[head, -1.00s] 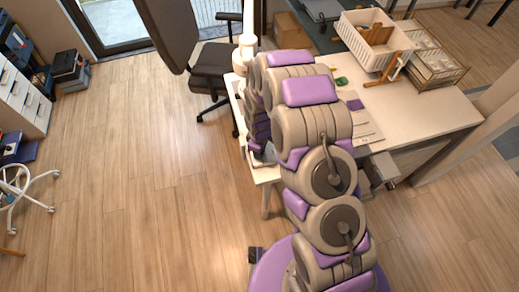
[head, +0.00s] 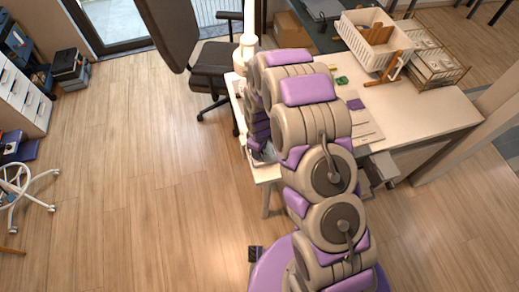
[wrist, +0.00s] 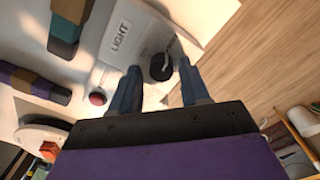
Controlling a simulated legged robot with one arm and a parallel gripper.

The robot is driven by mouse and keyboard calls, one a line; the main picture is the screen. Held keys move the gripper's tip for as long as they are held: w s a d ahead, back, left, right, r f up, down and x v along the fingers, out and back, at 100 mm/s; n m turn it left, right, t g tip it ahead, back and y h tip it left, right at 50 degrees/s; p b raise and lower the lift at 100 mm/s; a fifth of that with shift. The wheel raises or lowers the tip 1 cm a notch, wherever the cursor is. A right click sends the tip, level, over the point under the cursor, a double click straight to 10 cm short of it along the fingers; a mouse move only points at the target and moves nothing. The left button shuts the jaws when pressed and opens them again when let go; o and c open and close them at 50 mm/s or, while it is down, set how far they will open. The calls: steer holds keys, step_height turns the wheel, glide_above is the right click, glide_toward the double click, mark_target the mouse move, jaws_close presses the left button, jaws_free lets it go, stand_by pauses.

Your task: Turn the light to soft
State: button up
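The light control is a white box (wrist: 112,55) with a "LIGHT" label (wrist: 121,35) in the wrist view. A round black knob (wrist: 161,67) with a pale pointer mark sits on it. My gripper (wrist: 159,70) is open, with its two blue-grey fingers apart. In the head view my own arm hides the gripper and the knob.
A red button (wrist: 97,98) lies left of the fingers. The white desk (head: 425,115) carries a white basket (head: 368,50) and a wire rack (head: 437,68) at its far side. An office chair (head: 205,65) stands beyond the desk's left end. Open wooden floor (head: 130,170) lies left.

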steer(key=shift+o, duration=0.5)
steer(key=shift+s, duration=0.1)
steer(key=shift+r, duration=0.1)
step_height(320, 180, up, 3)
steer(key=shift+r+p, duration=0.2)
steer(key=shift+p, duration=0.2)
steer(key=s+d+r+p, duration=0.1)
steer(key=s+d, duration=0.3)
steer(key=s, duration=1.1)
steer(key=shift+s+d+r, duration=0.15)
steer(key=shift+d, duration=0.05)
